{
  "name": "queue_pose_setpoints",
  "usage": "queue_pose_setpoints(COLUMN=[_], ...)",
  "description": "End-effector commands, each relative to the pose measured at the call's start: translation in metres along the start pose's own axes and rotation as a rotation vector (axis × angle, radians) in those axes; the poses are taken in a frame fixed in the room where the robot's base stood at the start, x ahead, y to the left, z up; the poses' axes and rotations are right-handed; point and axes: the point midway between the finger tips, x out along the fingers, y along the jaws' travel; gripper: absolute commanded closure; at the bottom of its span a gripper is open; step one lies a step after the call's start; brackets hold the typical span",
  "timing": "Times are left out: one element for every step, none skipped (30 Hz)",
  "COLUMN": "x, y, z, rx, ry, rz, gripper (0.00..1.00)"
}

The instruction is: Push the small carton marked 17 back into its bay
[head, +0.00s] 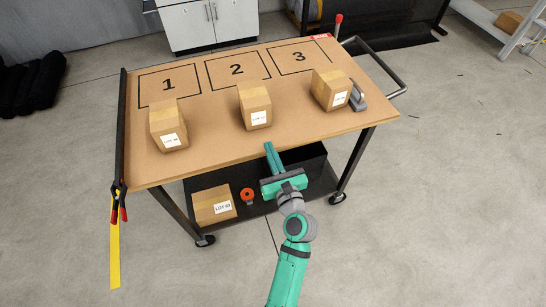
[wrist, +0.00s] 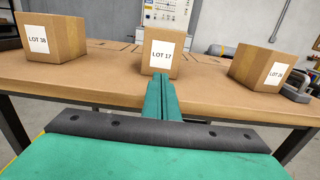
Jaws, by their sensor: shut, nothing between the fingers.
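The small carton labelled LOT 17 (head: 255,105) stands upright on the wooden cart top, in front of the black outline of bay 2 (head: 237,70). It hides part of the bay's front line. In the wrist view the LOT 17 carton (wrist: 167,48) is straight ahead, its label facing me. My gripper (head: 268,145) is shut and empty, at the front edge of the cart top. Its fingers (wrist: 160,80) point at the carton, just below its label in the wrist view. A gap shows between fingertips and carton in the head view.
Another carton (head: 168,125) stands left, before bay 1; in the wrist view it reads LOT 38 (wrist: 50,38). A third carton (head: 331,90) stands right, before bay 3, beside a grey metal object (head: 358,97). Bay 2's inside looks clear. A LOT 83 carton (head: 213,205) sits on the lower shelf.

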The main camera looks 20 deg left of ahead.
Motion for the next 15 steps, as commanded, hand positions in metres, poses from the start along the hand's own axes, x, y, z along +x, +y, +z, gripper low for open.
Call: queue_pose_setpoints(x=[0.010,0.016,0.024,0.029,0.035,0.042,0.047,0.052,0.059,0.063,0.067,0.072,0.075,0.078,0.081], y=[0.000,0.000,0.001,0.001,0.000,0.000,0.000,0.000,0.000,0.000,0.000,0.000,0.000,0.000,0.000], z=[0.000,0.001,0.001,0.000,0.001,0.000,0.000,0.001,0.000,0.000,0.001,0.000,0.000,0.000,0.000], rx=[-0.002,-0.002,-0.002,-0.002,-0.003,-0.002,-0.003,-0.003,-0.002,-0.003,-0.003,-0.002,-0.002,-0.002,-0.002], ry=[0.000,-0.001,-0.001,0.000,-0.001,0.000,0.000,-0.001,0.000,0.000,0.000,0.001,0.000,0.000,0.000], rz=[0.002,0.003,0.003,0.002,0.002,0.002,0.001,0.001,0.002,0.002,0.001,0.000,0.000,0.000,0.001], gripper=[1.00,1.00,1.00,1.00,1.00,1.00,1.00,1.00,1.00,1.00,1.00,1.00,1.00,1.00,1.00])
